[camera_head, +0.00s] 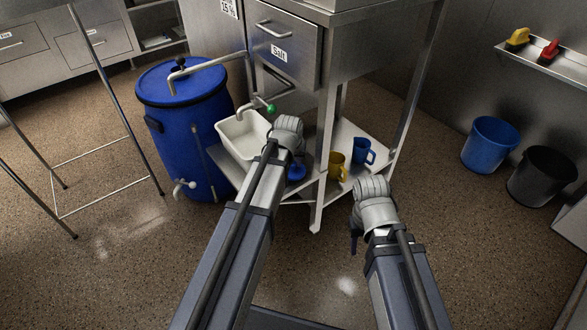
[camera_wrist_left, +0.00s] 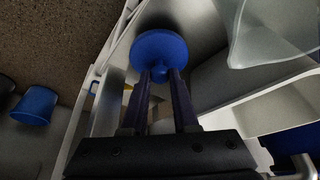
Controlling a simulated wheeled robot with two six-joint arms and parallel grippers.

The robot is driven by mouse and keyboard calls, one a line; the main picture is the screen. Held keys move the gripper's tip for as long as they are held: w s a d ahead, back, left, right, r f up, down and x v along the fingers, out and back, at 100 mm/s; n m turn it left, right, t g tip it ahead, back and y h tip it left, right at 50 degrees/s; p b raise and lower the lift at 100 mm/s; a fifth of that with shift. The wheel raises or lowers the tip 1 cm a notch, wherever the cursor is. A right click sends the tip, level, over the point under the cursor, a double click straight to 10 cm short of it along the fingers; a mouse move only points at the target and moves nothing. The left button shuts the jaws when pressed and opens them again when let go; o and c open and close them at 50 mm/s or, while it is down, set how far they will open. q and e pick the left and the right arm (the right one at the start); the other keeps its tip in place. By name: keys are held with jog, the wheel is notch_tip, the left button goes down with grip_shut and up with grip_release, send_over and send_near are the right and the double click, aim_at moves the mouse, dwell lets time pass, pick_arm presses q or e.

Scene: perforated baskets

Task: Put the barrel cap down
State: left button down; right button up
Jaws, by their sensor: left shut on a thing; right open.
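The barrel cap is a round blue disc with a small knob. In the left wrist view the cap (camera_wrist_left: 160,50) is at the fingertips of my left gripper (camera_wrist_left: 165,78), which is shut on its knob. In the head view the cap (camera_head: 297,173) shows only partly, beside my left gripper (camera_head: 290,158), over the lower shelf (camera_head: 350,140) of the steel table. I cannot tell whether the cap touches the shelf. My right gripper (camera_head: 354,232) is open and empty, in front of the shelf and to its right. The blue barrel (camera_head: 182,130) stands left of the table.
A white basin (camera_head: 228,133) is left of my left gripper. A yellow mug (camera_head: 337,166) and a blue mug (camera_head: 362,151) stand on the shelf to the right. A table leg (camera_head: 321,195) is close by. Blue (camera_head: 489,145) and black (camera_head: 541,177) buckets stand far right.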

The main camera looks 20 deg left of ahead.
pick_arm(q)
jog(key=shift+f, duration=0.65)
jog(key=shift+r, duration=0.15)
pick_arm(e)
jog(key=shift+f, duration=0.5)
jog(key=shift+f, duration=0.1)
pick_arm(q)
jog(key=c, duration=1.1)
grip_release()
jog(key=shift+f+b, duration=0.2)
jog(key=shift+b, duration=0.1)
jog(key=shift+c, duration=0.2)
jog(key=o, duration=0.5)
jog(key=shift+c, duration=0.2)
jog(key=shift+r, duration=0.15)
